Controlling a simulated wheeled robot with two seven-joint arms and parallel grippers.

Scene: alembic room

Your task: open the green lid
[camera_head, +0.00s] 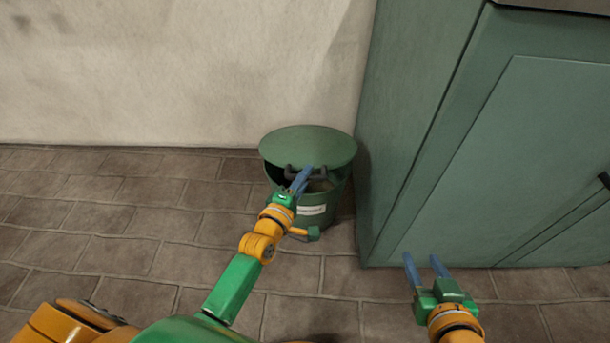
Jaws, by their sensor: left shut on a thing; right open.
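A green lid (308,145) sits tilted up on a round green bin (335,202) that stands on the floor against the wall. A dark gap shows under the lid's front edge, so the lid is partly open. A dark handle (290,170) is at the lid's front edge. My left gripper (302,178) is at this handle, its blue fingers shut on it. The fingers and the arm hide part of the handle and the bin's front. My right gripper (425,262) is open and empty, low in front of the cabinet.
A tall green cabinet (490,150) stands close to the bin's right side. A pale wall (180,75) is behind the bin. The tiled floor (110,215) to the left is clear. A white label (312,210) is on the bin's front.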

